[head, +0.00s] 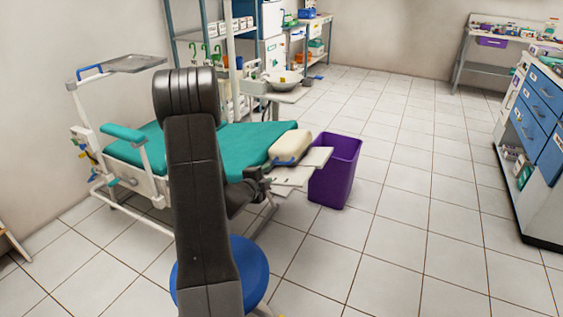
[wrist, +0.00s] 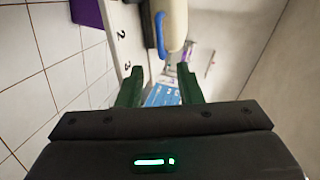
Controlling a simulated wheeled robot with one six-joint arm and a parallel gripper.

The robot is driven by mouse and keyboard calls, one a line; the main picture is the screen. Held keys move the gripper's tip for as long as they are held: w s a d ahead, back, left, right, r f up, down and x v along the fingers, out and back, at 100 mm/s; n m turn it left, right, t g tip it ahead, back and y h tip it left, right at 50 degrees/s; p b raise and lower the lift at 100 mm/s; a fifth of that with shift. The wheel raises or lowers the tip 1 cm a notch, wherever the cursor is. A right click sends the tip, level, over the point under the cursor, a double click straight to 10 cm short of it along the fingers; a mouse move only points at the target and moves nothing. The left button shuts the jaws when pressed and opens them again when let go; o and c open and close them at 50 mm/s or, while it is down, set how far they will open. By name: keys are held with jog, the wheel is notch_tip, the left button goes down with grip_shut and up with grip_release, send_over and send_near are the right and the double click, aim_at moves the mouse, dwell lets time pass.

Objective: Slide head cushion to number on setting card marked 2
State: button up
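The cream head cushion (head: 291,144) lies at the near right end of the green dental chair (head: 238,146). It has a blue handle (head: 285,161) on its near side. In the wrist view the cushion (wrist: 175,22) and handle (wrist: 160,36) are at the top, just past my fingertips. The pale setting card (wrist: 128,42) runs along the left of the handle, with the numbers 2 and 3 visible; other markings are hidden. My gripper (wrist: 161,82) is open and empty, its fingers apart below the handle. In the head view my arm partly hides the chair.
A purple bin (head: 337,172) stands right of the cushion. A blue round stool seat (head: 250,270) is below my arm. A basin (head: 282,79) is behind the chair. Blue drawers (head: 540,98) stand at the right edge. The tiled floor between is clear.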

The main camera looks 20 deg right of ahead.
aim_at(281, 163)
jog(key=x, duration=1.1)
jog(key=shift+w+d+f, duration=0.1)
jog(key=shift+w+d, duration=0.1)
jog(key=shift+w, duration=0.05)
jog(key=shift+c, duration=0.2)
grip_shut()
